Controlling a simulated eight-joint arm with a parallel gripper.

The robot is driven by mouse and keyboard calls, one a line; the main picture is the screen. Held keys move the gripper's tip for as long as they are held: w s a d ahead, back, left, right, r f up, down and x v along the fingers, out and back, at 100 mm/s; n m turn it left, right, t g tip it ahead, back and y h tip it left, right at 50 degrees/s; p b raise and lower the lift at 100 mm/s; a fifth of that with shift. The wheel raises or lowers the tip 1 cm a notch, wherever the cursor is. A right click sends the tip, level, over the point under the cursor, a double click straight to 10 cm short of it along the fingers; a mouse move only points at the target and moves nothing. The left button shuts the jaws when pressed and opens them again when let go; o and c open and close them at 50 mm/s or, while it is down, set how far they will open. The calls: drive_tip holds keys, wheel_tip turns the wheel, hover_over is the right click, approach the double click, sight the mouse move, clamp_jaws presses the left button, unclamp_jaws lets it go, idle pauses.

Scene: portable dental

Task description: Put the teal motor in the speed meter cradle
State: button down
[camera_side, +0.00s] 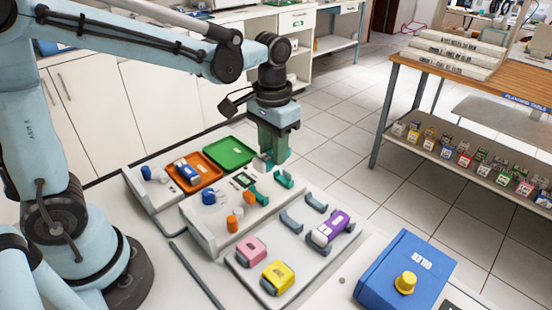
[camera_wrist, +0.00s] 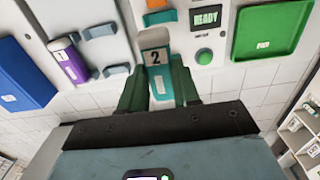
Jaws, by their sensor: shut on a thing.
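The teal motor (camera_wrist: 158,88), with a pale end marked 2, is between the two fingers of my gripper (camera_wrist: 160,88) in the wrist view. The gripper is shut on it. In the side view my gripper (camera_side: 272,158) points down at the back end of the white speed meter, and its fingers largely hide the motor. The speed meter cradle shows two teal supports (camera_side: 283,178) near the gripper. In the wrist view part of the cradle (camera_wrist: 160,17) lies just beyond the motor's marked end. I cannot tell whether they touch.
The speed meter's READY display (camera_wrist: 206,17) and green button (camera_wrist: 204,57) are beside the cradle. A green tray (camera_side: 228,152) and an orange tray (camera_side: 205,166) with a blue motor stand left. A purple motor (camera_side: 330,227), pink motor (camera_side: 251,249) and yellow motor (camera_side: 278,277) are in front.

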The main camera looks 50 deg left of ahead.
drive_tip(key=shift+w+a+f, duration=0.1)
drive_tip(key=shift+a+f, duration=0.2)
drive_tip(key=shift+a, duration=0.1)
drive_tip(key=shift+f, duration=3.3)
drive_tip(key=shift+f, duration=0.1)
drive_tip(key=c, duration=0.7)
unclamp_jaws()
drive_tip(key=shift+c, duration=0.2)
